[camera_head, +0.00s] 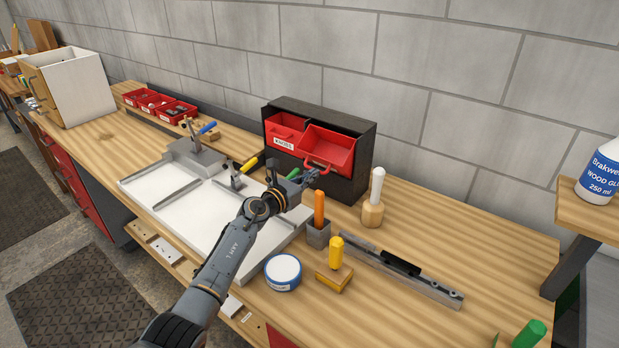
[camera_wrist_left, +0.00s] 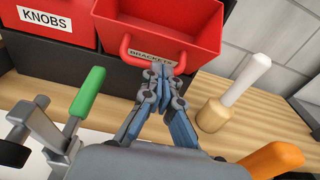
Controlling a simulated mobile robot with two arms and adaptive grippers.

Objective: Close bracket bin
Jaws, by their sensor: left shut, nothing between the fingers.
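The bracket bin (camera_head: 328,148) is a red drawer on the right side of a black cabinet (camera_head: 365,157). It is pulled out and tilted forward, with a red handle on its front. In the left wrist view the bin (camera_wrist_left: 165,35) carries a label reading BRACKETS. The knobs bin (camera_head: 284,128) sits to its left, farther in. My left gripper (camera_head: 311,175) is shut and empty, just in front of the bracket bin. My right gripper is not in view.
A white-tipped wooden tool (camera_head: 375,190) stands right of the cabinet. A green-handled clamp (camera_wrist_left: 88,92) is left of the gripper. An orange-handled tool in a grey cup (camera_head: 318,232) and a round tin (camera_head: 283,271) stand nearby. The bench at right is fairly clear.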

